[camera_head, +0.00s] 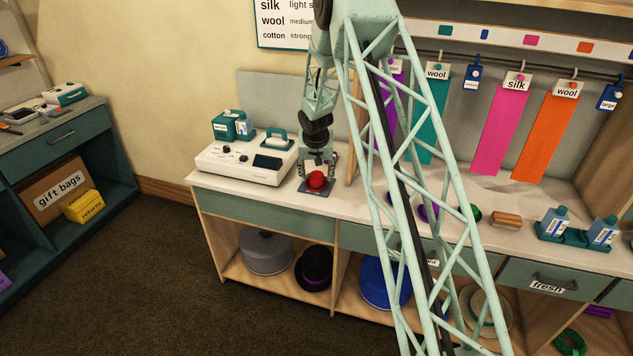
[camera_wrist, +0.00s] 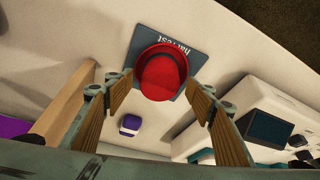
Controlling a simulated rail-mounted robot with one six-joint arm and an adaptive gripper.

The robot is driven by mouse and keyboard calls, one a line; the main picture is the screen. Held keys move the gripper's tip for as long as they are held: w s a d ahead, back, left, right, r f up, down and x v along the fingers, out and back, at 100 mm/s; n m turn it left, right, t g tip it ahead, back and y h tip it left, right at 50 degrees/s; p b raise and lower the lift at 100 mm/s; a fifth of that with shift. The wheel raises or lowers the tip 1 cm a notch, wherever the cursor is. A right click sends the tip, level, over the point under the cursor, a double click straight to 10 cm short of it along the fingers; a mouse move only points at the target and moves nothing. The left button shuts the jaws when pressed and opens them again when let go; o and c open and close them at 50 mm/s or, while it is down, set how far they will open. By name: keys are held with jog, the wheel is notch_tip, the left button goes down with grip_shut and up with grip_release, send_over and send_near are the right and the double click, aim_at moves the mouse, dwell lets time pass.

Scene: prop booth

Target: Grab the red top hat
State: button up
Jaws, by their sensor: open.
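The red hat (camera_head: 317,180) sits on a small dark mat (camera_head: 304,190) on the white counter, just right of a white machine. In the wrist view the hat (camera_wrist: 163,72) shows a rounded crown and brim, and the mat (camera_wrist: 188,42) bears printed text. My gripper (camera_head: 317,163) points down directly over the hat. In the wrist view my gripper (camera_wrist: 159,82) is open, with one finger on each side of the hat. The fingers look empty, and I cannot tell whether they touch the hat.
The white machine (camera_head: 225,163) stands close to the left of my gripper. A wooden divider (camera_head: 354,150) stands close to the right. A small purple and white item (camera_wrist: 130,125) lies near the hat. A black hat (camera_head: 314,265) and a grey hat (camera_head: 267,252) sit on the shelf below.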

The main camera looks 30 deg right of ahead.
jog(key=shift+w+d+f, duration=0.15)
jog(key=shift+w+f, duration=0.1)
jog(key=shift+f, duration=0.35)
jog(key=shift+c, duration=0.2)
jog(key=c, duration=0.8)
